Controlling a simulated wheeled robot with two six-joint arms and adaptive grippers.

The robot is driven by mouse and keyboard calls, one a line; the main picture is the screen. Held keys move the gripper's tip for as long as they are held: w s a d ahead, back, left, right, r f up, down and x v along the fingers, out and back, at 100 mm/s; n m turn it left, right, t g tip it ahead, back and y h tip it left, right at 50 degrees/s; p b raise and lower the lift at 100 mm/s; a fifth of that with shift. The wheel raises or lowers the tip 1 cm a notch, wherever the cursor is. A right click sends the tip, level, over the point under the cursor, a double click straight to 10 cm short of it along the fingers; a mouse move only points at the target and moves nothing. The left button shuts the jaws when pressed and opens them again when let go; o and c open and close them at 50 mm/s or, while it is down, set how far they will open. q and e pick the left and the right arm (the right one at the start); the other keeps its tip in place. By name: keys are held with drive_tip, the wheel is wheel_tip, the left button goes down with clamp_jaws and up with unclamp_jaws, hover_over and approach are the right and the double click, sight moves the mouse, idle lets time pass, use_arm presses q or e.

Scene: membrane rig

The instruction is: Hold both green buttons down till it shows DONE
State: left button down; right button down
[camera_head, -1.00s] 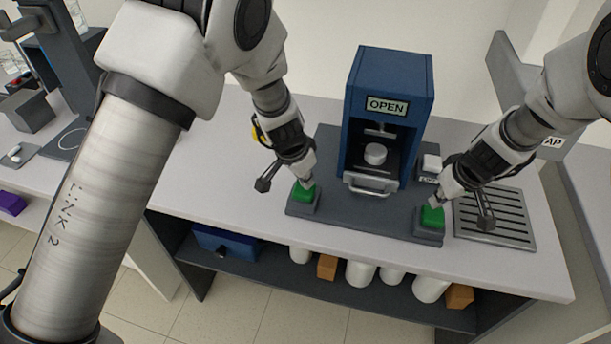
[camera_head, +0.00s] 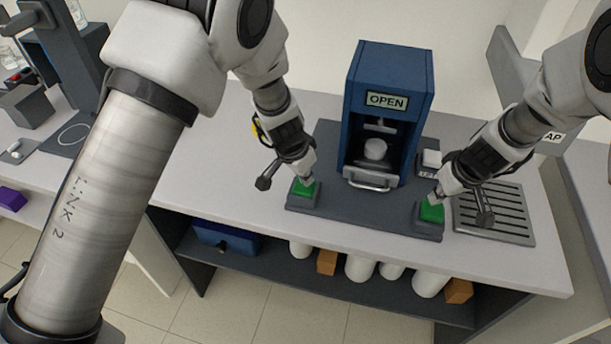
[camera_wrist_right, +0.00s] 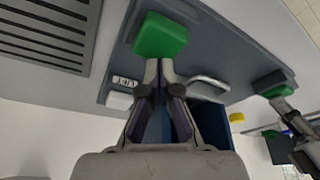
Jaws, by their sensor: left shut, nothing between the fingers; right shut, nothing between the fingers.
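The blue press (camera_head: 362,112) has a small screen (camera_head: 387,100) that reads OPEN. The left green button (camera_head: 303,189) and the right green button (camera_head: 431,212) stand on dark blocks at the front corners of its base. My left gripper (camera_head: 308,178) is shut and empty, its tip at the left button's top. My right gripper (camera_head: 436,198) is shut and empty, its tip at the back of the right button. In the right wrist view, the right button (camera_wrist_right: 161,36) is just beyond my shut fingertips. I cannot tell whether either button is pressed down.
A white round piece (camera_head: 375,149) sits inside the press, above a front handle (camera_head: 368,184). A slotted grey tray (camera_head: 497,214) lies right of the base. Several white containers and orange blocks stand on the shelf below.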

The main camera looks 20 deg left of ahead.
sight(432, 207)
drive_tip(key=shift+f, duration=1.4)
drive_tip(key=shift+s+f, duration=0.25)
idle(1.9)
idle(3.0)
drive_tip(key=shift+w+r, duration=0.15)
drive_tip(key=shift+r, duration=3.55)
